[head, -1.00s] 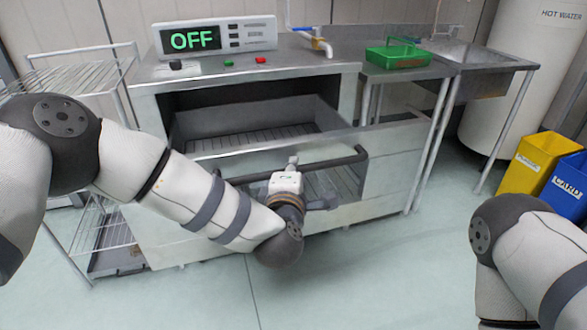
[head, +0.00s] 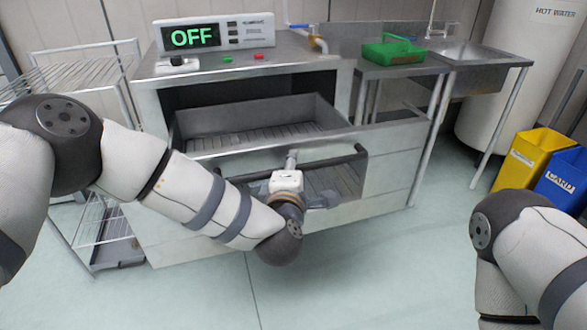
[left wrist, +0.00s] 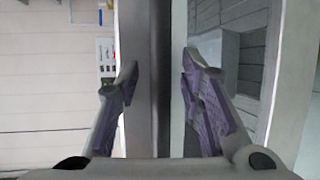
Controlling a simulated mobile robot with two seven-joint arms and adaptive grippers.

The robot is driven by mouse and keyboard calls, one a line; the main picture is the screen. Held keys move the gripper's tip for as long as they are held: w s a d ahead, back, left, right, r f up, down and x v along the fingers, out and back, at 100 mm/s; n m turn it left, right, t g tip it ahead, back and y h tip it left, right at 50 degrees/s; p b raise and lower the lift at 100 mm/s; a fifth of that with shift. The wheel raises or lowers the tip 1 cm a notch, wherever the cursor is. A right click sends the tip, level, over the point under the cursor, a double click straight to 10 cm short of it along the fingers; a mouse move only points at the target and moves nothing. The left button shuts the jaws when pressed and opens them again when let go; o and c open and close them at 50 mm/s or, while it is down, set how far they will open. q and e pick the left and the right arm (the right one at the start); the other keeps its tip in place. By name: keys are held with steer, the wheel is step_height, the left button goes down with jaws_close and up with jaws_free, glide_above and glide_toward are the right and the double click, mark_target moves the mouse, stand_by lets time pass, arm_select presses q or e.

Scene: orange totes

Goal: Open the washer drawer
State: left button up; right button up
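The grey metal washer has a drawer (head: 240,146) pulled partway out, with its grated inside showing. A dark bar handle (head: 335,160) runs across its front. My left gripper (head: 291,160) is at the middle of this handle, seen from behind. In the left wrist view, the left gripper (left wrist: 158,88) has its two fingers apart, with the dark bar (left wrist: 160,50) between them. A gap shows beside each finger, so it straddles the bar without visibly gripping it. My right arm is at the lower right; its gripper is out of view.
A control panel (head: 217,33) reading OFF sits on the washer. A wire rack (head: 75,80) stands at the left. A sink counter (head: 470,60) with a green basket (head: 394,51) is at the right, with yellow (head: 527,160) and blue bins (head: 568,180) beyond. The floor in front is clear.

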arm_select(q)
steer(key=s+a+r, duration=0.1)
steer(key=s+r, duration=0.1)
steer(key=s, duration=0.9)
steer(key=shift+s, duration=0.4)
steer(key=shift+r, duration=0.1)
steer(key=s+a+f+m+g+h+p, duration=0.1)
steer(key=s+a+f+m+g, duration=0.3)
steer(key=s+f, duration=0.45)
steer(key=s+a+f+m+g+h, duration=0.1)
steer(key=s+f+m+g, duration=0.4)
steer(key=f, duration=0.6)
steer(key=s+a+f+m+g+y, duration=0.1)
steer(key=s+a+m+g, duration=0.1)
steer(key=s+a, duration=0.3)
steer(key=s+a+f+m+g+y+p, duration=0.1)
steer(key=s+a+f+m+g, duration=0.1)
steer(key=s, duration=1.1)
steer(key=s+a+f+m+g+y, duration=0.1)
steer(key=s+a+m+g, duration=0.3)
steer(key=s+a, duration=0.4)
steer(key=shift+s+a+f+g, duration=0.4)
steer(key=shift+s+g, duration=0.4)
steer(key=shift+s, duration=0.1)
arm_select(e)
steer(key=w+r+t, duration=0.1)
steer(key=w+r, duration=0.1)
steer(key=shift+w+r, duration=0.4)
